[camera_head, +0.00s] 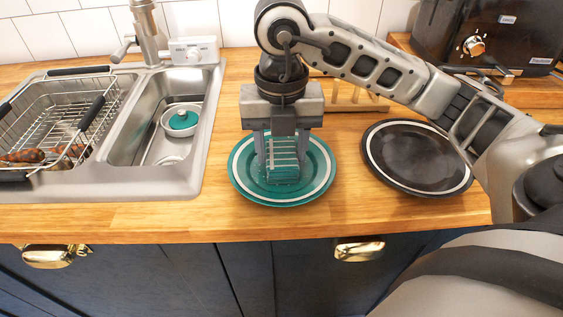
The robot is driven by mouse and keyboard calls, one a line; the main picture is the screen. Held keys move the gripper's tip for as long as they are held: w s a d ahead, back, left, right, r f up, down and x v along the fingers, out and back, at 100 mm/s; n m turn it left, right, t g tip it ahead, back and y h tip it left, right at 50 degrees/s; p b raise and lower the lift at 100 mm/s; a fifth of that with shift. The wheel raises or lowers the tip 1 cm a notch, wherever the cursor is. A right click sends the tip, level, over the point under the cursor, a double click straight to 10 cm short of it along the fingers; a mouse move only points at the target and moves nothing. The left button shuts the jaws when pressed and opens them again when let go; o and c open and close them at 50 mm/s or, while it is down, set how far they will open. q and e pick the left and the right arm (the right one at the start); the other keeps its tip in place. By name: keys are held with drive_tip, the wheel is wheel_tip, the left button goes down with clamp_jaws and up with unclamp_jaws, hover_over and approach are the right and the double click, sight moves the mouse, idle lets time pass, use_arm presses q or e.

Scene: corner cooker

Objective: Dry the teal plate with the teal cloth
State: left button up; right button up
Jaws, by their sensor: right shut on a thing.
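The teal plate (317,185) with a white ring near its rim lies flat on the wooden counter, right of the sink. My right gripper (282,168) points down over the middle of the plate. It is shut on the teal cloth (283,176), which has pale stripes and lies against the plate's surface. The gripper hides the plate's far middle part and part of the cloth. My left gripper is not in view.
A black plate (408,170) with a white ring lies to the right, partly under my right arm. The sink (195,130) holds a teal-and-white round item (183,121). A wire dish rack (60,115) stands at left. A wooden rack (345,95) and a black toaster (490,35) stand behind.

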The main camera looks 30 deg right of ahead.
drive_tip(key=shift+w+d+f, duration=0.1)
drive_tip(key=shift+w+d, duration=0.2)
drive_tip(key=shift+w, duration=0.25)
drive_tip(key=shift+w+d, duration=0.1)
drive_tip(key=shift+w, duration=0.05)
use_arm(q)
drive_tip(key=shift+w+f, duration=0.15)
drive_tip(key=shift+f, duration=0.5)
use_arm(e)
drive_tip(key=shift+w+d, duration=0.25)
drive_tip(key=shift+w, duration=0.15)
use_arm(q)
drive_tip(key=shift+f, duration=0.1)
use_arm(e)
drive_tip(key=shift+r+p, duration=0.5)
drive_tip(key=shift+r, duration=0.4)
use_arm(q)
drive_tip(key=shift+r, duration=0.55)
